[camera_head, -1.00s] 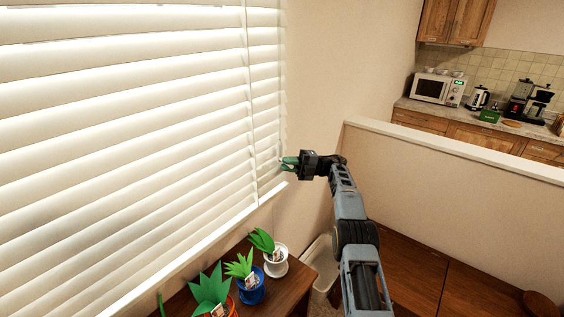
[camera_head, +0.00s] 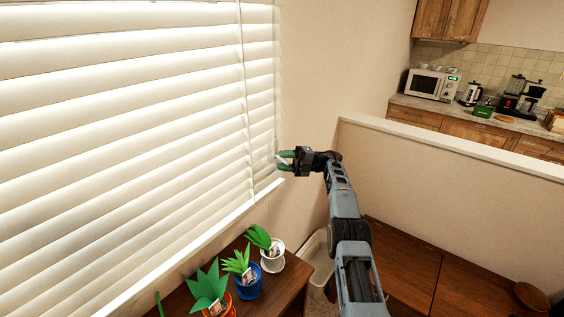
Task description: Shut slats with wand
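The white window blind (camera_head: 120,130) fills the left side, its broad slats tilted, with bright light showing along the edges of the upper ones. A thin pale vertical line (camera_head: 244,90) runs down the blind near its right end; I cannot tell whether it is the wand or a cord. My gripper (camera_head: 284,160) points left at the blind's right edge, near the window corner. Its two green fingers are apart, with a gap between them. A small pale bit shows by the fingertips, too small to identify. No wand is clearly distinguishable.
Potted plants in white (camera_head: 273,260), blue (camera_head: 249,285) and orange (camera_head: 222,307) pots stand on a wooden surface below the window. A pale bin (camera_head: 318,262) is beside it. A half wall (camera_head: 450,148) separates the kitchen counter with a microwave (camera_head: 432,84).

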